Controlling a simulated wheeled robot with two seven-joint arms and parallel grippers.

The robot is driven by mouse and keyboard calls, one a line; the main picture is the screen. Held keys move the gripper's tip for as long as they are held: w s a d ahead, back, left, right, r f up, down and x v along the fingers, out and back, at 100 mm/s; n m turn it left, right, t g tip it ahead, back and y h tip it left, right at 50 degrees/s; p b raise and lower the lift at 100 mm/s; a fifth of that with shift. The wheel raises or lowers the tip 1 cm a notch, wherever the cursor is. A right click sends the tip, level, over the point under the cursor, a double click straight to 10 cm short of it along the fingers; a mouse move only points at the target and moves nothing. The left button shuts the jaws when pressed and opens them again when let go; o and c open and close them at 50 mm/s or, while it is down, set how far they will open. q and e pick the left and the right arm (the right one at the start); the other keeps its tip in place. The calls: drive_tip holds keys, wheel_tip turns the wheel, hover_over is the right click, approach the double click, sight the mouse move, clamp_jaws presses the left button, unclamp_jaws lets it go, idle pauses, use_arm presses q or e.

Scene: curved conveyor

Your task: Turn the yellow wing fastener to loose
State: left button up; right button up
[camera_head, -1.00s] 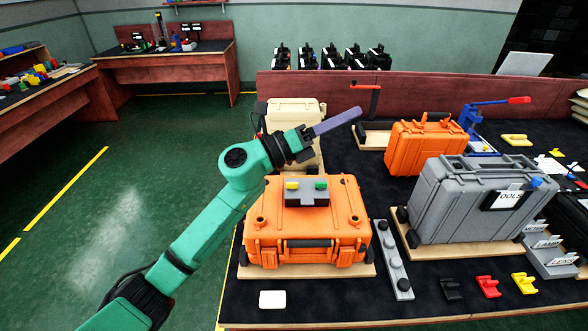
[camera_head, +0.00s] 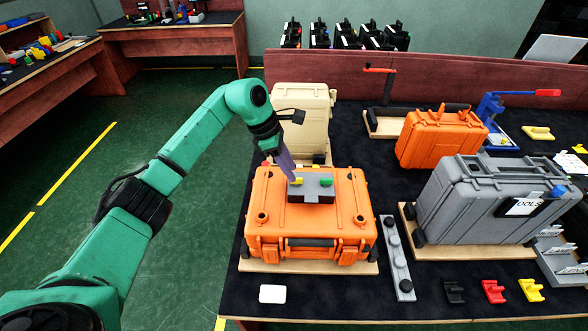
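The yellow wing fastener (camera_head: 298,181) sits on the left of a dark grey block (camera_head: 311,194) on top of the orange case (camera_head: 311,218). A green wing fastener (camera_head: 326,182) sits on the right of the same block. My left gripper (camera_head: 290,174) points down at the block, its purple fingers at or just behind the yellow fastener and partly hiding it. I cannot tell whether the fingers touch it or how far apart they are. My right gripper is not in view.
A beige case (camera_head: 304,118) stands behind the orange case. A second orange case (camera_head: 437,138) and a grey case (camera_head: 487,205) marked TOOLS stand to the right. A grey strip with knobs (camera_head: 397,258) and a white card (camera_head: 272,293) lie near the front edge.

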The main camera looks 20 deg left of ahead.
use_arm(q)
drive_tip(key=shift+x, duration=1.5)
clamp_jaws()
drive_tip(key=shift+r, duration=0.1)
